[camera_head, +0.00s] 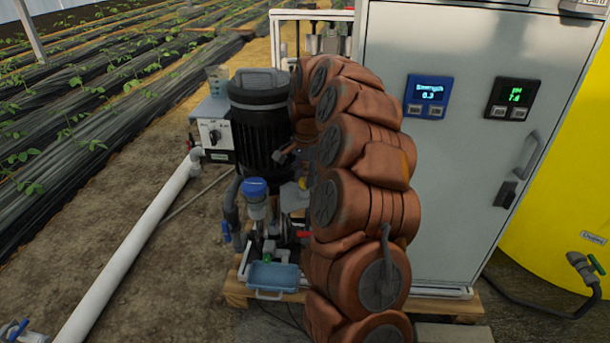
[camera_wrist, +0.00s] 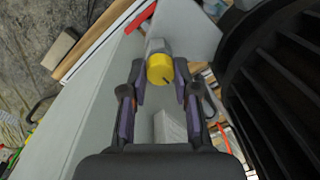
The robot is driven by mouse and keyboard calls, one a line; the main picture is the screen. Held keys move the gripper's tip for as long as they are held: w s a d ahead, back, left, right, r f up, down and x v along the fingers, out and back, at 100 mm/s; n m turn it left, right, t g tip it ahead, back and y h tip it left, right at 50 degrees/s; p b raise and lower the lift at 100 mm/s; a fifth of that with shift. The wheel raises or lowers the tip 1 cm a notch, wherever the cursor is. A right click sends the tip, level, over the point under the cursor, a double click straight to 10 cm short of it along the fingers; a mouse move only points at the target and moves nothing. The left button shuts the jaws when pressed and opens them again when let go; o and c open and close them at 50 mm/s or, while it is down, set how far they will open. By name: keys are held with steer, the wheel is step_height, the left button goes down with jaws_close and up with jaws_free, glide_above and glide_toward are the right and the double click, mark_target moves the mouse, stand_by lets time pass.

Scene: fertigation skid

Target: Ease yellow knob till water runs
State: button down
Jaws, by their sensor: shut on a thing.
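The yellow knob (camera_wrist: 160,69) sits between the fingertips of my gripper (camera_wrist: 160,80) in the wrist view, on a grey fitting (camera_wrist: 157,46). The fingers are shut on it from both sides. A dark mark shows on its face. In the head view a small part of the yellow knob (camera_head: 304,184) shows beside my copper-coloured arm, which hides much of the skid. My gripper (camera_head: 300,168) is only partly visible there. No running water can be made out.
A black ribbed motor (camera_head: 262,125) stands close beside my gripper. A blue-capped filter (camera_head: 256,195) and a blue tray (camera_head: 273,277) are in front. The grey cabinet (camera_head: 460,120) stands to the right, with a yellow tank (camera_head: 560,200) beyond.

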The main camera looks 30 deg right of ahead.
steer(key=n+p, duration=0.1)
steer(key=p, duration=0.1)
steer(key=n+p, duration=0.2)
steer(key=shift+r+n, duration=0.25)
steer(key=shift+n, duration=0.05)
steer(key=n+p, duration=0.4)
steer(key=n, duration=0.1)
steer(key=shift+f+n+p, duration=0.15)
steer(key=shift+n+p, duration=0.15)
steer(key=n+p, duration=0.2)
steer(key=n, duration=0.2)
steer(key=shift+g+p, duration=0.3)
steer(key=shift+p, duration=0.05)
steer(key=shift+f+n+p, duration=0.15)
steer(key=shift+n+p, duration=0.8)
steer(key=shift+n, duration=1.55)
steer(key=c, duration=0.9)
jaws_free()
steer(key=shift+o, duration=0.2)
steer(key=shift+w, duration=0.1)
